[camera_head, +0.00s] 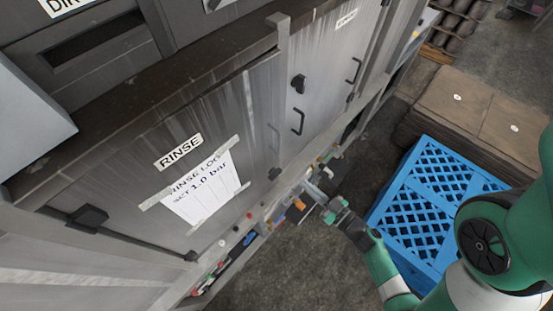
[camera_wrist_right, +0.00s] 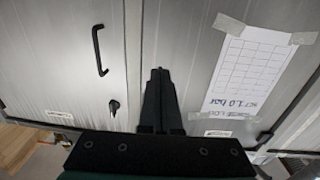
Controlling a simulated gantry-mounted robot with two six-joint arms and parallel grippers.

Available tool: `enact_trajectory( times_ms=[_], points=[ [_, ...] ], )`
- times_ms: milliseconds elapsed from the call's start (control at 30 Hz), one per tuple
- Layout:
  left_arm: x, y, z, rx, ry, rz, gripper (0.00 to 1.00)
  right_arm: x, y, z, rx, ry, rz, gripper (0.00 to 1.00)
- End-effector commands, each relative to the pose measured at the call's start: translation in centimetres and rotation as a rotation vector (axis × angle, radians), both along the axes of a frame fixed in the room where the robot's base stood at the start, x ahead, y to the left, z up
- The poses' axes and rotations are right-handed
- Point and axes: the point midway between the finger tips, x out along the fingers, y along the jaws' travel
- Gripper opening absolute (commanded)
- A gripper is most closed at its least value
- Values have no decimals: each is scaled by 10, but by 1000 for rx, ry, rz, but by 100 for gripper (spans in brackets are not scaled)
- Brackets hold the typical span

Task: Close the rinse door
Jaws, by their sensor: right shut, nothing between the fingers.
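The rinse door (camera_head: 120,185) is a grey metal door with a RINSE label (camera_head: 178,152) and a taped paper log. In the right wrist view the log (camera_wrist_right: 250,70) is on the right, with a vertical seam to its left. The door (camera_wrist_right: 180,35) looks close to flush with its neighbour; I cannot tell if it is fully closed. My right gripper (camera_head: 318,183) is shut and empty in front of the cabinet, near the door's right edge. My left gripper is not in view.
A neighbouring door (camera_head: 325,75) has a black handle (camera_head: 298,121) and a latch knob (camera_head: 298,83). Pipes and coloured valves (camera_head: 222,262) run below the doors. The floor (camera_head: 290,270) in front is partly free.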

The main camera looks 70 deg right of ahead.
Motion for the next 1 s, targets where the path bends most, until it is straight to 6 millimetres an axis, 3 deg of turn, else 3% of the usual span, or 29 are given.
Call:
enact_trajectory(
  times_ms=[167,600,800,1000],
  points=[
    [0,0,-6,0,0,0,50,20,-5,-1,-1,-3,10,0],
    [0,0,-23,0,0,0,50,106,-41,0,-2,-4,4,0],
    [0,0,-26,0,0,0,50,124,-49,0,-1,-2,2,0],
    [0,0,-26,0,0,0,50,126,-50,0,1,0,1,0]
  ],
)
